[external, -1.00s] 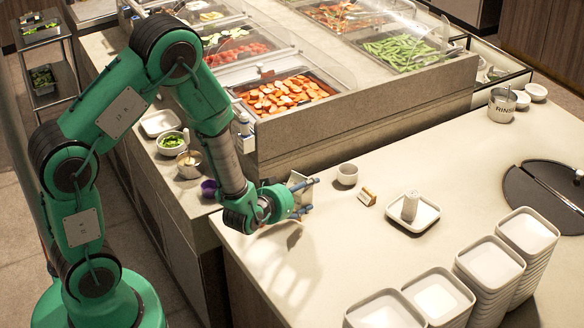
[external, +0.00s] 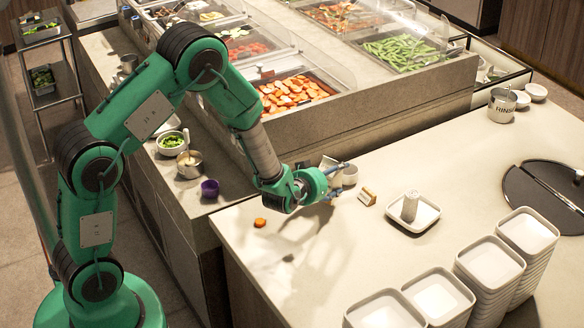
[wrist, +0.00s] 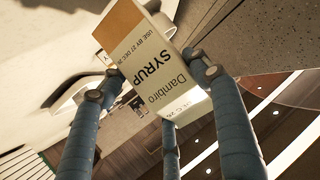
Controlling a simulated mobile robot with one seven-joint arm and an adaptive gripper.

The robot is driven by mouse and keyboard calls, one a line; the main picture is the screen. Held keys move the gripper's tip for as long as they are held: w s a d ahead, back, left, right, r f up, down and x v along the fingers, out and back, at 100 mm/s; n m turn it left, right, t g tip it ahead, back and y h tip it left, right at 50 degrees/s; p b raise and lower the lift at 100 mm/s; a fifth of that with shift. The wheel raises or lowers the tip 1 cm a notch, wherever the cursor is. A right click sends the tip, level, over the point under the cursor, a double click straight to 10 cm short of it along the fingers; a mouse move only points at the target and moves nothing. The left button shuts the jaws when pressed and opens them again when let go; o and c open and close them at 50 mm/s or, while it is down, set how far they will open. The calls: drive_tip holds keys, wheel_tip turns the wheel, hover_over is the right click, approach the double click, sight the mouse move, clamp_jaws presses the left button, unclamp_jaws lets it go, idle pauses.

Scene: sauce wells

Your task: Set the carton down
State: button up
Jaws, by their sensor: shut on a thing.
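The carton is white with an orange-brown end and the printed words "Dambiro SYRUP" in the wrist view (wrist: 160,62). My gripper (wrist: 150,85) is shut on it, with blue fingers around its sides. In the external view the carton (external: 327,164) shows only as a pale piece behind my gripper (external: 335,182), which hangs over the near left part of the light counter (external: 350,250). A shadow lies on the counter below, so the carton appears to be held above it. Its lower end is hard to make out.
A small white cup (external: 349,175) is close behind my gripper. A small sachet holder (external: 367,196) and a square dish (external: 427,220) with a white cylinder stand to the right. An orange round piece (external: 260,222) lies near the left edge. Stacked bowls (external: 490,262) fill the front right.

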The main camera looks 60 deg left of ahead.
drive_tip(key=shift+f+b, duration=0.5)
drive_tip(key=shift+f, duration=1.2)
drive_tip(key=shift+f, duration=0.15)
drive_tip(key=o, duration=2)
drive_tip(key=shift+c, duration=0.2)
drive_tip(key=shift+s+r, duration=0.15)
drive_tip(key=shift+r, duration=0.05)
drive_tip(key=p+v, duration=0.1)
drive_tip(key=v, duration=1)
drive_tip(key=shift+s+d+p, duration=0.25)
drive_tip(key=shift+s+p, duration=0.05)
drive_tip(key=shift+p, duration=0.1)
